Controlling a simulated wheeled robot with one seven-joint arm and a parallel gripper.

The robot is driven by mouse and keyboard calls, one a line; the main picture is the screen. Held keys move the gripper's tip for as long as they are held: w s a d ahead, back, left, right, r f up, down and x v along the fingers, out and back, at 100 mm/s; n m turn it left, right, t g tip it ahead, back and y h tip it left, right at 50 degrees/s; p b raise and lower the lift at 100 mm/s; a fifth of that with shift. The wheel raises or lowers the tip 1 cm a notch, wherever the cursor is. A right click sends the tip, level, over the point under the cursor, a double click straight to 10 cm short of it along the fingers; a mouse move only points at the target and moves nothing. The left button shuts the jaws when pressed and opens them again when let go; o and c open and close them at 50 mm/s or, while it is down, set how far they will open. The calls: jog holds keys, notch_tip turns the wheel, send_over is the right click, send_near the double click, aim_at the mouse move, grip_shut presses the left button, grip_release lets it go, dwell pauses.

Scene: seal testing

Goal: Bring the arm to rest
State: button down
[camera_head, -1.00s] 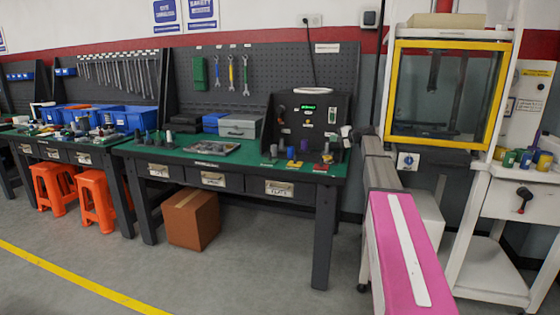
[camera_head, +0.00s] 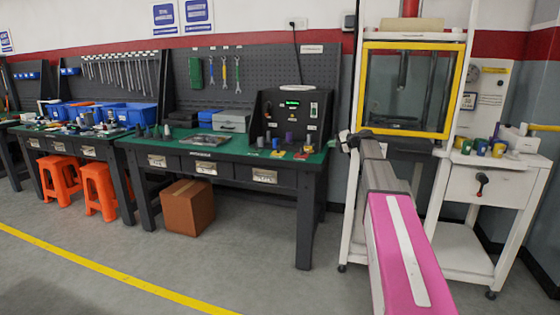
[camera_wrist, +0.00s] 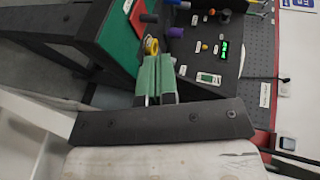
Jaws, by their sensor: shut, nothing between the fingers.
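My arm, with its pink link (camera_head: 408,250) and a grey link beyond it, reaches forward in the head view between the green-topped bench (camera_head: 228,152) and the yellow-framed machine (camera_head: 408,46). Its far end is small there, so the fingers cannot be made out. In the wrist view, my gripper (camera_wrist: 157,62) shows two green-grey fingers side by side, shut with nothing between them. Behind the fingertips are a yellow ring-like part (camera_wrist: 151,45) and the dark control box (camera_wrist: 222,45) with a lit green display. I cannot tell any contact with them.
A white cart (camera_head: 500,185) with a drawer and colored cups stands right of the machine. A cardboard box (camera_head: 187,207) sits under the bench, and orange stools (camera_head: 100,190) stand to the left. The grey floor in front is clear, crossed by a yellow line (camera_head: 120,272).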

jog(key=s+a+f+n+g+h, duration=0.15)
jog(key=s+a+f, duration=0.25)
jog(key=s+f, duration=0.7)
jog(key=s+a+f+n+g+h, duration=0.1)
jog(key=s+a+f+g+h, duration=0.2)
jog(key=s+f, duration=0.8)
jog(key=s+f+n+g+h, duration=0.2)
jog(key=s+f, duration=0.5)
jog(key=s, duration=0.6)
jog(key=s+f+n+g+h, duration=0.2)
jog(key=s+f+h, duration=0.2)
jog(key=s, duration=0.9)
notch_tip(320, 180, down, 3)
jog(key=shift+d+r+g, duration=0.1)
jog(key=shift+d+g, duration=0.1)
jog(key=shift+g, duration=0.15)
jog(key=shift+h, duration=0.25)
